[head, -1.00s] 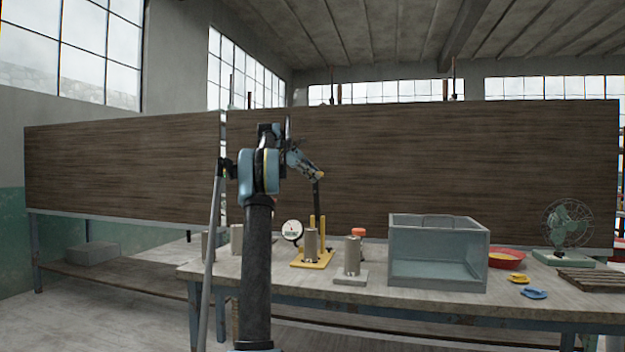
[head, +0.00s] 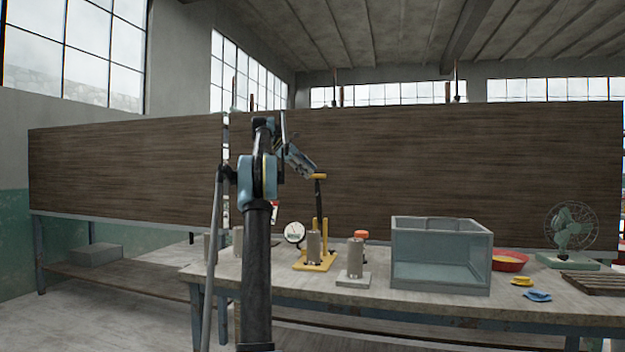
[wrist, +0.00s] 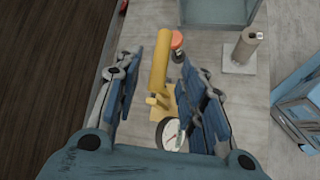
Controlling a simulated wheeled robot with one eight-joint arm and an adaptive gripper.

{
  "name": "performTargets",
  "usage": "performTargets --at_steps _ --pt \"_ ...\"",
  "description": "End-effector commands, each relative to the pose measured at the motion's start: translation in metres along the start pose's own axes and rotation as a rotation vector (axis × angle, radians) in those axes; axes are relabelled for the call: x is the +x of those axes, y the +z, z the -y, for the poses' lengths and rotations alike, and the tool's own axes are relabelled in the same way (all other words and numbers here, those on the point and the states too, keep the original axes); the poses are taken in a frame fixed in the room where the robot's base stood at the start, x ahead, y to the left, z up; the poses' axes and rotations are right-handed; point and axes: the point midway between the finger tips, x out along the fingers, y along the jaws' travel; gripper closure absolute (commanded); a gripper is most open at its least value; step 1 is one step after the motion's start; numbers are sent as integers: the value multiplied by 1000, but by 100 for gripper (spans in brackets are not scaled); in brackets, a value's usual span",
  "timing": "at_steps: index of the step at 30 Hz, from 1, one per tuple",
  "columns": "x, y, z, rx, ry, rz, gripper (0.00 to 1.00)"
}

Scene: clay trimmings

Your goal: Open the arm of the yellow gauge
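The yellow gauge (head: 314,262) stands on the table, with a yellow base, yellow posts and a grey cylinder on it. Its dark arm (head: 317,195) points up with a yellow handle (head: 319,176) at the top. In the wrist view the yellow handle (wrist: 160,60) shows between my fingers, with a gap on each side. A round white dial (head: 294,232) is at the gauge's left; it also shows in the wrist view (wrist: 170,133). My gripper (head: 310,168) is open beside the handle; its open fingers also show in the wrist view (wrist: 160,70).
A similar grey stand (head: 354,278) and an orange-topped thing (head: 361,235) are right of the gauge. Another grey cylinder (head: 238,242) stands left, partly behind my arm.

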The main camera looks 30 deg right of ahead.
Motion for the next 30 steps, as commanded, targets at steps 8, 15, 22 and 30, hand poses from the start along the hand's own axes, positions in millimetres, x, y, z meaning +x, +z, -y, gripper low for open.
performTargets --at_steps 8,15,22,30 --pt "-44 -1 0 -1 0 0 63" --pt "-62 -1 -1 -1 0 0 63" --pt "-68 -1 0 -1 0 1 63" --pt "-69 -1 0 -1 0 1 63"
